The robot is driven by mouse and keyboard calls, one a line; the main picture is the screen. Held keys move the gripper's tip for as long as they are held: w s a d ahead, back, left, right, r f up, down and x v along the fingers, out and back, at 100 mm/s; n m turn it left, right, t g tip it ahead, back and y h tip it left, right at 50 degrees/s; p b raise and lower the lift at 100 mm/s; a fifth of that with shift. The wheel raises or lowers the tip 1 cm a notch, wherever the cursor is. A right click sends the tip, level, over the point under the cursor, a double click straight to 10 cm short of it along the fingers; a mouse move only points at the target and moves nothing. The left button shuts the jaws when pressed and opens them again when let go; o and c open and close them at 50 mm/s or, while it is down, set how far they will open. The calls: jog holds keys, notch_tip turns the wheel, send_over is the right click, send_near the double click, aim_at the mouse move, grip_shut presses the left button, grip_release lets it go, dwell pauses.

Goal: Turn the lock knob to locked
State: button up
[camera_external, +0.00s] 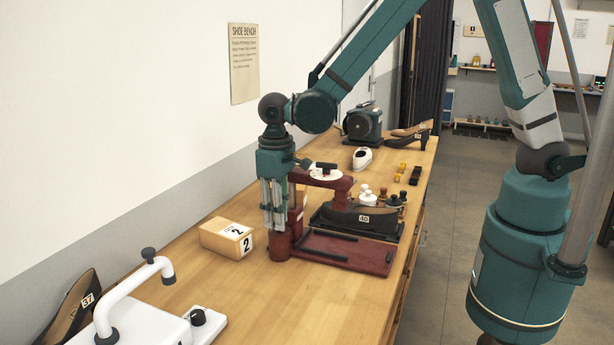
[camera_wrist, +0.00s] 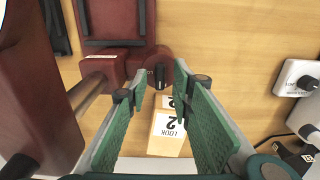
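The pictures do not clearly name the lock knob. A dark red round part with a black bar on it (camera_wrist: 160,70) shows between and just beyond my fingertips in the wrist view; it may be the knob. It belongs to the dark red bench device (camera_external: 349,250), which has a column, an upper arm and a flat base plate. My gripper (camera_external: 273,222) points down beside the column. In the wrist view its two green-padded fingers (camera_wrist: 158,84) are apart with nothing held between them. Whether a finger touches the device cannot be told.
A cardboard box marked 2 (camera_external: 227,239) lies left of the device. A white device with a black knob (camera_external: 198,317) stands in the near left corner beside a shoe marked 37 (camera_external: 72,312). A shoe marked 40 (camera_external: 358,219) sits behind the base plate. Front bench wood is clear.

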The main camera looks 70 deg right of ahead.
jog(key=shift+f, duration=0.35)
jog(key=shift+c, duration=0.6)
grip_shut()
